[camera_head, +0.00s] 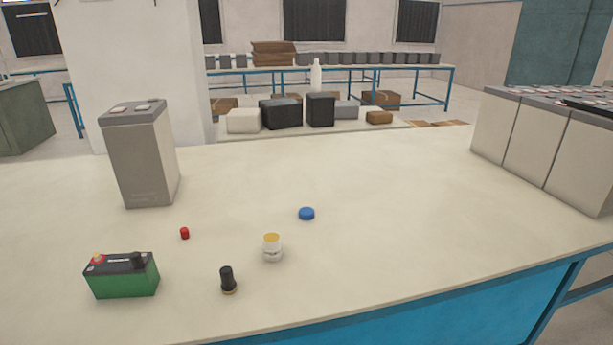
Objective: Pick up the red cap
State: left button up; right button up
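A small red cap (184,233) stands on the pale tabletop, left of the middle. It is behind the green battery and in front of the tall grey battery, apart from both. Nothing covers it. Neither of my grippers shows in the head view.
On the table (400,220) are a green battery (125,280), a tall grey battery (142,160), a black post-like piece (227,279), a white jar with yellow top (272,249) and a blue cap (306,213). Large batteries (540,143) line the right. The table's centre right is clear.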

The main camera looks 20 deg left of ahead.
aim_at(184, 231)
jog(key=u, duration=1.3)
jog(key=i+j+u, duration=0.2)
jog(key=k+l, duration=0.05)
jog(key=k, duration=0.05)
